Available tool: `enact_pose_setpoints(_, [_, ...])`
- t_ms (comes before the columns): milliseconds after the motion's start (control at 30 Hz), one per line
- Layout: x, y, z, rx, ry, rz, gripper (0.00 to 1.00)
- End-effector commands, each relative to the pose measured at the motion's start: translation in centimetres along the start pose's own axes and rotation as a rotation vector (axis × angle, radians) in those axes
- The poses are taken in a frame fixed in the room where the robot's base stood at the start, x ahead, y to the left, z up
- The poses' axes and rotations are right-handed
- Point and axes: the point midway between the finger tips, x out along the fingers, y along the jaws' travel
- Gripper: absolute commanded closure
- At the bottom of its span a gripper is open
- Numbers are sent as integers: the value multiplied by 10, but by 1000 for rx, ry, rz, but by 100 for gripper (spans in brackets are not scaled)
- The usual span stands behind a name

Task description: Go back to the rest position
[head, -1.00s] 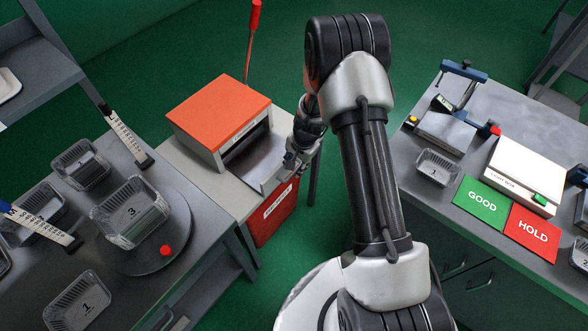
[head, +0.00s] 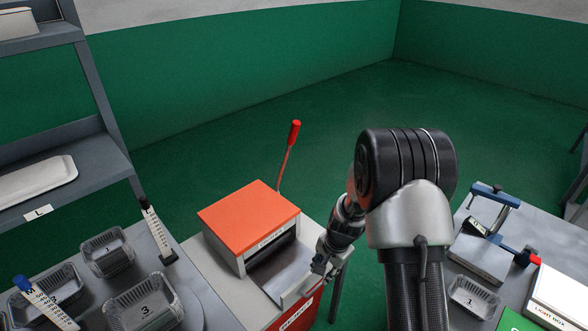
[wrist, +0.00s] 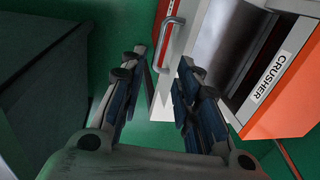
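My gripper (wrist: 160,68) shows in the wrist view with its two dark fingers apart and nothing between them. In the head view my gripper (head: 322,263) hangs beside the right end of the crusher's metal chute, partly hidden by my own wrist. The crusher (head: 250,222) is a box with an orange top, and its label also shows at the right of the wrist view (wrist: 270,78). I cannot tell whether the gripper touches the chute.
A red bin (head: 297,314) stands under the chute. A red-handled lever (head: 290,150) rises behind the crusher. Foil trays (head: 107,252) and upright rulers stand at the left. A bench (head: 545,242) with a clamp (head: 495,195) and light box is at the right. Green floor behind is clear.

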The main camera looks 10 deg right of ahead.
Motion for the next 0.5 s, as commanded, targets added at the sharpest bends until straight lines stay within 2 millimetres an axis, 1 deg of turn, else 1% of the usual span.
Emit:
enact_pose_setpoints(67, [-3, -1, 0, -5, 2, -2, 70])
enact_pose_setpoints(167, [-23, -6, 2, -38, 9, -13, 70])
enact_pose_setpoints(267, [-64, -12, 10, -108, 22, -32, 70])
enact_pose_setpoints(300, [-85, -14, 15, -146, 30, -40, 70])
enact_pose_setpoints(333, [-101, -15, 19, -177, 36, -46, 70])
enact_pose_setpoints(367, [-118, -14, 24, -208, 42, -51, 70])
enact_pose_setpoints(400, [-138, -13, 32, -251, 49, -56, 70])
enact_pose_setpoints(467, [-168, -9, 44, -314, 63, -64, 70])
enact_pose_setpoints(500, [-187, -5, 52, -355, 72, -67, 70])
